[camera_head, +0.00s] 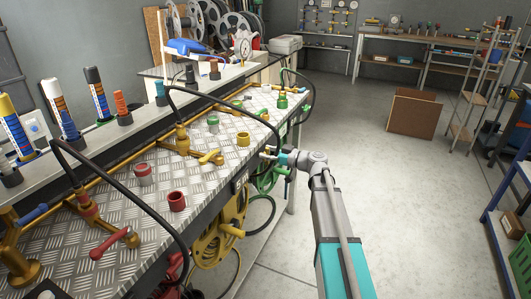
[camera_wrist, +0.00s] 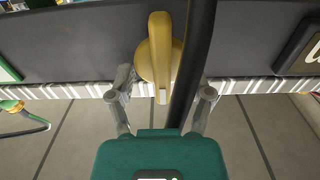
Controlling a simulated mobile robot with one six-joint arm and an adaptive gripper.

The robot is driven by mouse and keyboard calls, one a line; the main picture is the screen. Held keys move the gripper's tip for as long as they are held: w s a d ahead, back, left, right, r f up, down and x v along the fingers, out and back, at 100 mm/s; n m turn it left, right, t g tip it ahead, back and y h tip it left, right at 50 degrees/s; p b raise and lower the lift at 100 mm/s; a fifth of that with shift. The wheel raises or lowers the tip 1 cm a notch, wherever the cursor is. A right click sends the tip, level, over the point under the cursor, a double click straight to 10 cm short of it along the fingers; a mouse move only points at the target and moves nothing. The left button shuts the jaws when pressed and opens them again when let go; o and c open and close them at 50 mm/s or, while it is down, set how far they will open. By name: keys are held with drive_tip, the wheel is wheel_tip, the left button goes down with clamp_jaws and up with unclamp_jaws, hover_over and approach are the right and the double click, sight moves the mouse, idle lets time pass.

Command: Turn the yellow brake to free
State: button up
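The yellow brake (camera_wrist: 158,48) shows in the wrist view as a round yellow boss with a bar-shaped lever across it, on a dark panel edge. The lever stands nearly upright in that picture. My gripper (camera_wrist: 163,92) is open, one finger on each side of the lever's lower end; I cannot tell whether either finger touches it. A black hose (camera_wrist: 192,60) runs down just right of the lever, also between the fingers. In the head view my gripper (camera_head: 267,154) is at the bench's front edge; I cannot make out the brake there.
The tread-plate bench (camera_head: 110,165) carries yellow, red and green valves and fittings. A yellow reel (camera_head: 212,245) and a green reel (camera_head: 268,178) hang under its front edge. Black hoses arch over the bench.

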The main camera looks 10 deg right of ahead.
drive_tip(key=shift+o, duration=0.2)
drive_tip(key=shift+r, duration=0.1)
drive_tip(key=shift+s, duration=0.15)
drive_tip(key=shift+s+d, duration=0.1)
drive_tip(key=shift+d, duration=0.1)
drive_tip(key=v, duration=1.1)
drive_tip(key=shift+s+d, duration=0.1)
idle(0.3)
